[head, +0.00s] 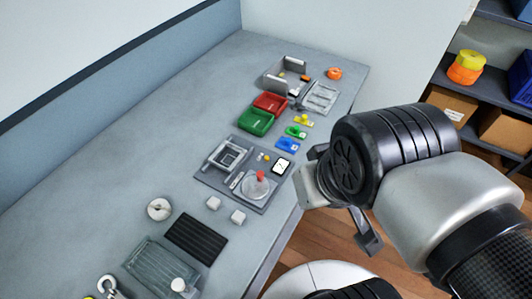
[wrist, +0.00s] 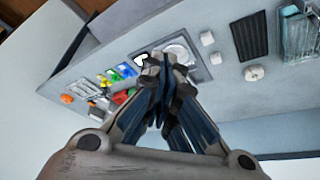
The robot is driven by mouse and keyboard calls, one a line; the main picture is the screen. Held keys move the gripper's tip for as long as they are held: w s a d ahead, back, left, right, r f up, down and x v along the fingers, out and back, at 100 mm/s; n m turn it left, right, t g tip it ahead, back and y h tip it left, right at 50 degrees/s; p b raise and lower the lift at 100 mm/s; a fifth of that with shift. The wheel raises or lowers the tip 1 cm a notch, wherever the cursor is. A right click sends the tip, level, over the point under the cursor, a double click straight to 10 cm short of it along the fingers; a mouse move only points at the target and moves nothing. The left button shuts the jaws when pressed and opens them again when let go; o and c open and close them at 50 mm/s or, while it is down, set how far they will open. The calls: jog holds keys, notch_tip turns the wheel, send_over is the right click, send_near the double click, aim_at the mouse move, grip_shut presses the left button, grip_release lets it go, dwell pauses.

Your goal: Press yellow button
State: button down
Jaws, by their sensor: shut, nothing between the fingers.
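The yellow button (head: 303,120) is a small yellow piece near the table's front edge, at the end of a row with a green one (head: 296,132) and a blue one (head: 288,144). In the wrist view the same row shows left of my fingers, with the yellow button (wrist: 104,80) farthest from them. My gripper (wrist: 166,72) is shut and empty, apart from the button.
A grey panel with a dial plate (head: 257,187) and red knob lies beside the row. Red (head: 270,101) and green (head: 256,120) trays stand behind the buttons. White cubes (head: 237,216) and a black ribbed mat (head: 196,238) lie nearer. The table's left side is clear.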

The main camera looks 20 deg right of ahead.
jog(key=m+t+y+p, duration=0.3)
jog(key=m+t+p, duration=0.15)
jog(key=p, duration=1.55)
send_over(267, 158)
jog(key=d, duration=0.1)
notch_tip(267, 158, down, 10)
jog(key=shift+w, duration=0.2)
jog(key=shift+g, duration=0.25)
notch_tip(267, 158, down, 9)
jog(key=b, duration=0.7)
jog(key=shift+r, duration=0.15)
